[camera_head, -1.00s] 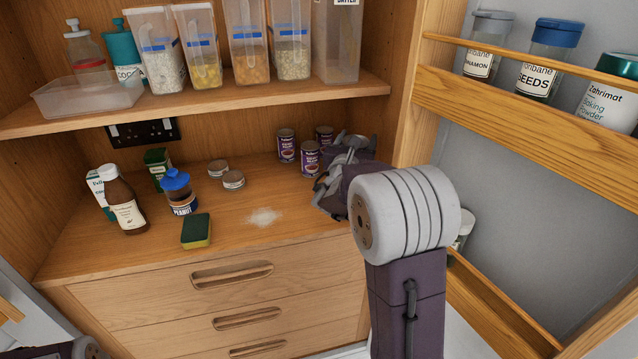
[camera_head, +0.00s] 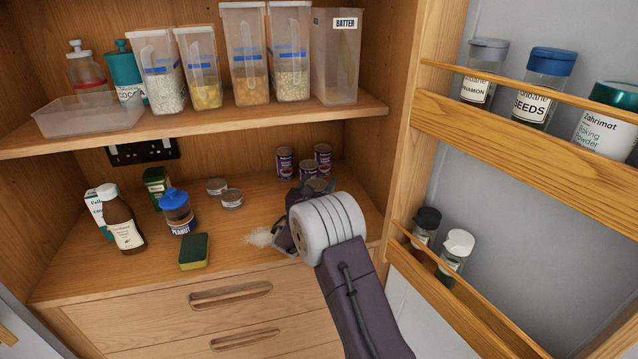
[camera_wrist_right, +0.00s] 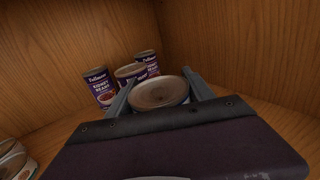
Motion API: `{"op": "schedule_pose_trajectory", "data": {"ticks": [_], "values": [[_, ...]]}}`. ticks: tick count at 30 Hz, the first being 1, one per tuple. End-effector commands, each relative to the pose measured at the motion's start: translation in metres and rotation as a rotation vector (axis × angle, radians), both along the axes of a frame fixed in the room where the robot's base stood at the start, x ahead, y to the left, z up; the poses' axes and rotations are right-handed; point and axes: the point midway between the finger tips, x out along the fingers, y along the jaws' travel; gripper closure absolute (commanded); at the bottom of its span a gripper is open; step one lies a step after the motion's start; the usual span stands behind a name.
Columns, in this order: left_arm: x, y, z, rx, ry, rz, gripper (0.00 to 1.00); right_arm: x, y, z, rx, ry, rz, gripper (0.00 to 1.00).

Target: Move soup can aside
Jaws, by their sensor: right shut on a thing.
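My right gripper (camera_head: 312,188) is low over the cupboard counter, largely hidden behind my own wrist in the head view. In the right wrist view, its two fingers (camera_wrist_right: 162,92) are shut on the sides of a can with a dull metal top (camera_wrist_right: 158,92). The can's label is hidden, so I cannot read what it is; its top also shows in the head view (camera_head: 318,184). Behind it stand three purple-labelled cans: a left one (camera_head: 285,163), a middle one (camera_head: 308,169) and a right one (camera_head: 323,159). My left gripper is out of view.
White powder (camera_head: 262,237) lies on the counter beside my gripper, with a sponge (camera_head: 194,250) further left. Two low tins (camera_head: 232,199), a peanut jar (camera_head: 177,212) and a brown bottle (camera_head: 123,222) stand left. The door rack (camera_head: 430,255) is at right; a shelf (camera_head: 230,118) overhangs.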

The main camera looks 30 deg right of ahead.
Motion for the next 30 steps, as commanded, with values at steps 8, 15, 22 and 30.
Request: {"op": "schedule_pose_trajectory", "data": {"ticks": [8,15,22,30], "values": [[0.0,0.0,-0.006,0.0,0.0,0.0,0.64,0.0,0.0,-0.003,-0.001,-0.002,0.0,0.98],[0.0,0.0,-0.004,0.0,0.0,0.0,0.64,0.0,0.0,-0.002,0.0,0.0,0.0,0.18],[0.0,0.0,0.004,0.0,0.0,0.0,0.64,0.0,0.0,0.005,0.0,0.0,0.0,0.18],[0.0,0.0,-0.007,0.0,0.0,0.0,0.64,-0.039,0.041,0.0,0.001,0.001,0.005,0.18]]}}
